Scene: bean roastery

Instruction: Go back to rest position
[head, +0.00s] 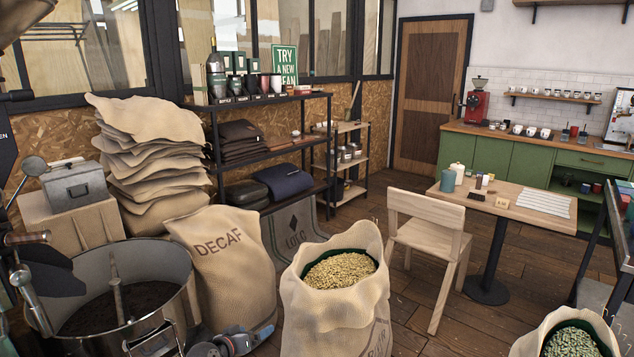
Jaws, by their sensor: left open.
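My left gripper (252,338), grey with blue parts, is low in the picture at the bottom edge, between the metal cooling drum and the open bean sack. It is open and I see nothing held in it. It shows small and partly cut off, in front of the DECAF sack (222,262). My right gripper is not in view.
The round metal drum (181,262) with dark beans stands at left. An open sack of pale beans (335,305) stands at centre, another sack of green beans (525,343) at bottom right. A chair (428,237) and small table (492,206) stand behind. Wooden floor shows between them.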

